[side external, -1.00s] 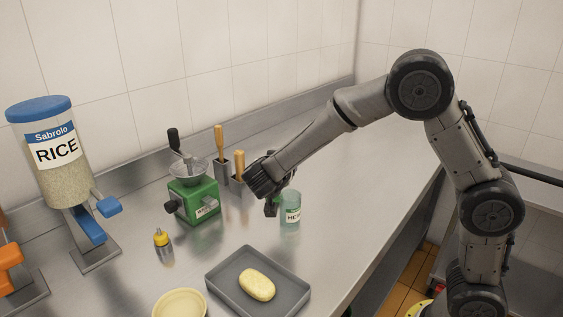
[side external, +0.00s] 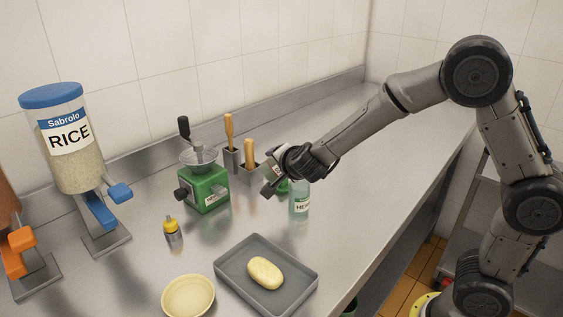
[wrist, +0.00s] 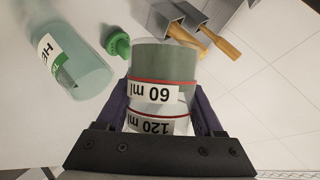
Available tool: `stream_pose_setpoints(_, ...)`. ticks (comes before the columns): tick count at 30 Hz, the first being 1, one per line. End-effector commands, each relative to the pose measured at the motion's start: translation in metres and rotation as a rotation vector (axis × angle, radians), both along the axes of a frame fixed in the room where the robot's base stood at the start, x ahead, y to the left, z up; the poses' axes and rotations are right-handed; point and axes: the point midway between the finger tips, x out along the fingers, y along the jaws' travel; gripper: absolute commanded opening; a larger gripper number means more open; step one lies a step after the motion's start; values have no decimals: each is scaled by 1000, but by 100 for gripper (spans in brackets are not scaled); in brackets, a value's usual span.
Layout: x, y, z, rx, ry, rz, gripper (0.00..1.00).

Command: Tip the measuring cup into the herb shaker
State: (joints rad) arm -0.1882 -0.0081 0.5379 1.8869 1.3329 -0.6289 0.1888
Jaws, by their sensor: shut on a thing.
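My gripper (side external: 283,172) is shut on the measuring cup (wrist: 160,93), one finger on each side of it. The cup is clear, with red lines and "60 ml" and "120 ml" labels that read upside down in the wrist view. Grey-green matter shows at its far end. In the side view the cup (side external: 275,170) is tilted and partly hidden by the gripper. The herb shaker (side external: 300,204), a pale green see-through bottle, stands on the counter just below and right of the gripper. It also shows at left in the wrist view (wrist: 80,62), apart from the cup.
A green cap (wrist: 118,43) shows between shaker and cup. The green grinder (side external: 208,190) and metal holders with wooden handles (side external: 249,152) stand left of the gripper. A grey tray (side external: 295,295) with a yellow bar lies in front. The counter is free at the back right.

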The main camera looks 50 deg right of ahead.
Motion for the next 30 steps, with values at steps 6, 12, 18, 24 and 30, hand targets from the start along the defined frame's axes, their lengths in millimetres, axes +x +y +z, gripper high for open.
stream_pose_setpoints(6,0,0,-3,122,-95,0,11)
stream_pose_setpoints(12,1,1,-7,227,-175,-2,11)
stream_pose_setpoints(18,1,0,-11,326,-254,-2,11)
stream_pose_setpoints(24,0,-1,-8,435,-338,-2,11)
stream_pose_setpoints(30,-2,-3,-2,548,-426,-1,11)
